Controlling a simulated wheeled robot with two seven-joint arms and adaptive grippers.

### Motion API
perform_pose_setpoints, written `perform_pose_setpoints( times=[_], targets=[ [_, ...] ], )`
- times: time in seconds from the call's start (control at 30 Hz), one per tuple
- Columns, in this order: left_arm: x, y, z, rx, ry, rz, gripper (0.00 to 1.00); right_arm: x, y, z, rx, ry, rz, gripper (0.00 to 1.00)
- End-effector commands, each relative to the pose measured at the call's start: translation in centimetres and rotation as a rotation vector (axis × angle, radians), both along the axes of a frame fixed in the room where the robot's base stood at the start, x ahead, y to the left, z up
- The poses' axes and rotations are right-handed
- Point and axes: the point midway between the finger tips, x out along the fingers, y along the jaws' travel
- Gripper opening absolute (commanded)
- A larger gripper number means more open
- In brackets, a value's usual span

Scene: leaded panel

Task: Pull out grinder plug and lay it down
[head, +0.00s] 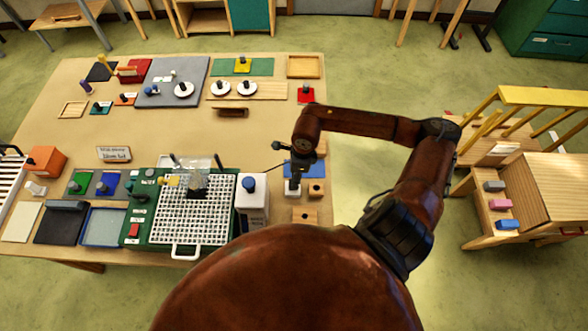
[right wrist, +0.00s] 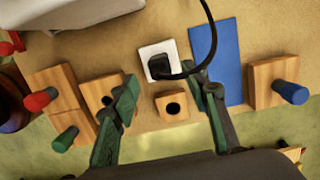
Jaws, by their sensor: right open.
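The black grinder plug (right wrist: 158,66) sits in a white square socket (right wrist: 146,50) on the table. Its black cable (right wrist: 211,25) loops up and away from it. In the head view the white socket (head: 291,193) is mostly under my right gripper (head: 295,181). The grinder (head: 160,228), green with a white grid top, stands to its left. In the right wrist view my right gripper (right wrist: 163,84) is open and empty, its two green-grey fingers spread on either side of the plug. I see no contact with the plug. My left gripper is not in view.
A wooden block with a hole (right wrist: 172,106) lies close to the socket, between the fingers. A blue mat (right wrist: 228,62) lies right of the socket. Other wooden blocks with coloured pegs (right wrist: 291,92) stand nearby.

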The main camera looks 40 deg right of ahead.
Motion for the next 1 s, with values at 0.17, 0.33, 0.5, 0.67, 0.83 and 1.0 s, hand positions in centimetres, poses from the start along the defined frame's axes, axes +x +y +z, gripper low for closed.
perform_pose_setpoints(
  times=[0.17,0.33,0.5,0.67,0.83,1.0],
  targets=[
    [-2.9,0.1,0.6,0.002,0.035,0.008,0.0,0.2,0.4,-2.6,0.003,0.002,-0.001,0.42],
    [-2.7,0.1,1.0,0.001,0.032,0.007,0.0,0.4,0.4,-4.4,0.001,0.001,-0.003,0.42],
    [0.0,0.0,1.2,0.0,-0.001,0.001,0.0,0.4,0.4,-5.1,0.001,0.0,-0.004,0.42],
    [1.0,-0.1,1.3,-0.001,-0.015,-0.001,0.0,0.3,0.3,-5.1,0.0,0.0,-0.004,0.42],
    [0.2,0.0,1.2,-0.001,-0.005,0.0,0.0,0.3,0.3,-5.1,0.0,0.0,-0.004,0.34],
    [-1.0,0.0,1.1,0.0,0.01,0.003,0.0,0.3,0.3,-5.1,0.0,0.0,-0.004,0.22]
  ],
)
